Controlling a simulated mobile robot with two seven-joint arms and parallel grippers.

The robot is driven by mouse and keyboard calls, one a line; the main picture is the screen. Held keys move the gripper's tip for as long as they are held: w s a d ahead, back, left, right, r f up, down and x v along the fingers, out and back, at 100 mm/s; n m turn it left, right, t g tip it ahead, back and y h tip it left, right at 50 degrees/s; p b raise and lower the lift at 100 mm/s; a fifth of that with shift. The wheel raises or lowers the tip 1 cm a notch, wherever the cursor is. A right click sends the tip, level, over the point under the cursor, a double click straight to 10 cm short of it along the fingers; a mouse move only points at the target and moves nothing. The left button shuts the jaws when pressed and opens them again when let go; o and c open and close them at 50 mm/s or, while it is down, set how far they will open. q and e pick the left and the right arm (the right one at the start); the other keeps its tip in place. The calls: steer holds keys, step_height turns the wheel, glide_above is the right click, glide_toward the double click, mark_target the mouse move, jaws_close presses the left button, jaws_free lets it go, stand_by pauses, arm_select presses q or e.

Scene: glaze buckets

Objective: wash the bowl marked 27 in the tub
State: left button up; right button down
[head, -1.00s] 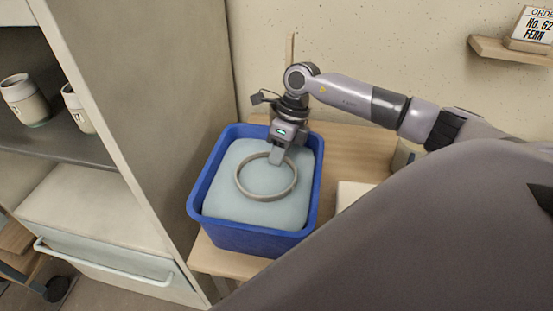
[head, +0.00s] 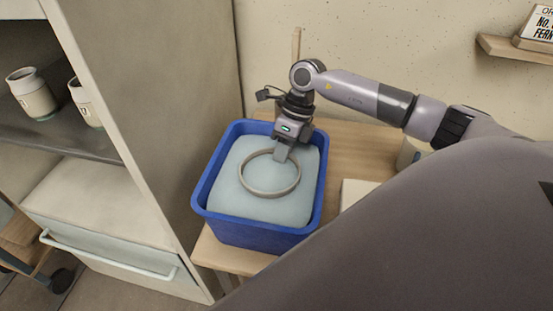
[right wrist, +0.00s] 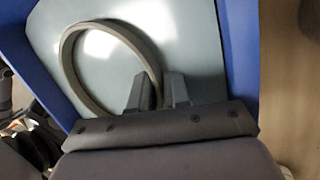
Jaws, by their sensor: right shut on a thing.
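A blue tub (head: 255,235) holds pale grey-blue water (head: 225,205). The bowl (head: 268,195) shows as a grey-brown ring, its rim at the water surface. The rest of the bowl is hidden, and I cannot see its number. My right gripper (head: 282,157) reaches down from above and is shut on the far side of the rim. In the right wrist view its fingers (right wrist: 157,92) straddle the right edge of the bowl's rim (right wrist: 70,60). My left gripper is not in view.
The tub stands on a wooden table (head: 345,150), close beside a tall cabinet (head: 165,110). Two cups, one at the front (head: 32,93), stand on its shelf. A pale block (head: 355,192) lies right of the tub. A wall shelf (head: 510,50) carries an order sign (head: 538,28).

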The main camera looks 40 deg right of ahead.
steer(key=shift+d, duration=0.2)
steer(key=shift+a, duration=0.1)
steer(key=shift+a, duration=1.1)
steer(key=shift+d, duration=0.1)
steer(key=shift+d, duration=1.1)
steer(key=shift+a, duration=1.25)
